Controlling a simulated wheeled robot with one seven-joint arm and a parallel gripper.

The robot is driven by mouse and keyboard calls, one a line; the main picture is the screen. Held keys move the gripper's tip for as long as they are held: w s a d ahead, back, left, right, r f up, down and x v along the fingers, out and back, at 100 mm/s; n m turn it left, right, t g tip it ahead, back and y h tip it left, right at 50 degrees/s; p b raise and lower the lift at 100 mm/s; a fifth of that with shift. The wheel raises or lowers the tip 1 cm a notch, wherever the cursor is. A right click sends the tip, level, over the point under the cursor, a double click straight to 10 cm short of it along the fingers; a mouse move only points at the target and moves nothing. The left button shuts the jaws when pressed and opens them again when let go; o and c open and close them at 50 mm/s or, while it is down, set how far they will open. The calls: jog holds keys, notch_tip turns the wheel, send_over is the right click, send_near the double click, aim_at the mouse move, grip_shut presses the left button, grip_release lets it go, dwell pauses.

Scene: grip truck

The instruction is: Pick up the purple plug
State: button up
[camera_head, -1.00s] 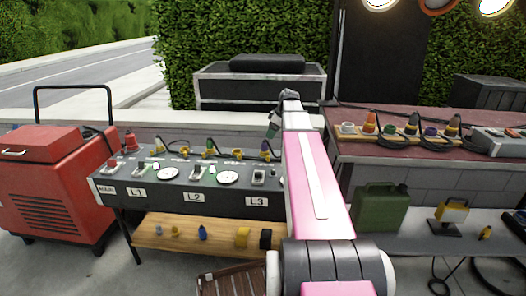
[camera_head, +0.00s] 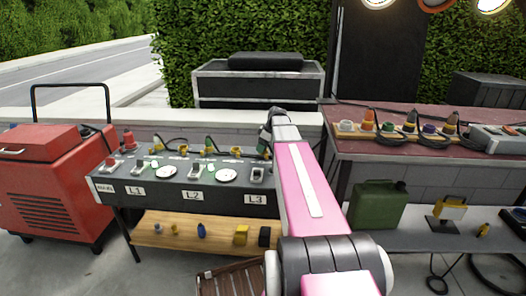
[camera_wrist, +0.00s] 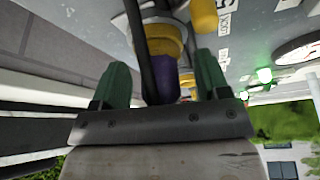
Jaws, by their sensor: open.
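In the wrist view the purple plug (camera_wrist: 164,86) stands between the two green fingers of my gripper (camera_wrist: 162,78). Its yellow collar (camera_wrist: 162,40) shows beyond it, and a black cable runs alongside. The fingers are open, with visible gaps on both sides of the plug. In the head view my gripper (camera_head: 264,142) is at the right end of the dark panel labelled L1, L2 and L3 (camera_head: 165,184). The plug is mostly hidden there by my gripper.
Red (camera_head: 129,140) and green (camera_head: 208,144) plugs with cables stand along the panel. A rack on the red-topped table at right holds several coloured connectors, including a purple one (camera_head: 429,129). A red wheeled machine (camera_head: 45,190) is left, a green jerrycan (camera_head: 377,206) right.

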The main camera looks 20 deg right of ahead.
jog(key=c, duration=1)
jog(key=shift+r, duration=0.15)
